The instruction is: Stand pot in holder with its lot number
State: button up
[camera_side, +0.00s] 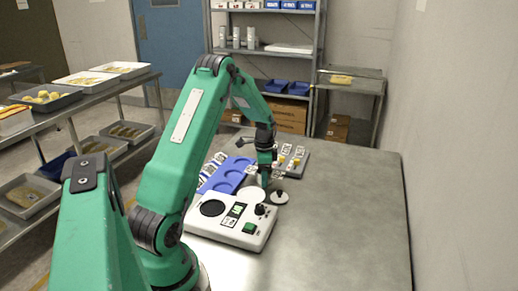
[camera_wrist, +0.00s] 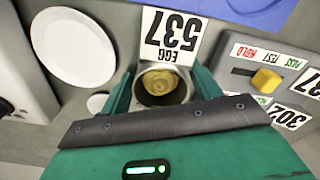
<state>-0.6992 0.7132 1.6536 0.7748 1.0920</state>
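The pot (camera_wrist: 160,82), round with a dark inside and a yellow-brown lump in it, is between the two fingers of my gripper (camera_wrist: 163,90) in the wrist view. Whether the fingers touch its sides I cannot tell. A white card reading EGG 537 (camera_wrist: 172,38) is right at the pot, upside down in this view. In the side view my gripper (camera_side: 265,182) points down behind the white console and hides the pot. The blue holder (camera_side: 207,187) with round recesses lies to its left; a bit of it shows in the wrist view (camera_wrist: 292,18).
A white console (camera_side: 200,222) with a green button stands in front. A large white disc (camera_wrist: 70,45) and a smaller one (camera_wrist: 97,103) lie beside the pot. A grey panel (camera_wrist: 230,57) with yellow levers and number cards is behind. The table's right side (camera_side: 350,205) is clear.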

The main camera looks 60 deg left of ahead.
jog(key=shift+o, duration=0.6)
jog(key=shift+r, duration=0.1)
jog(key=shift+s+d+r, duration=0.1)
jog(key=shift+r, duration=3.7)
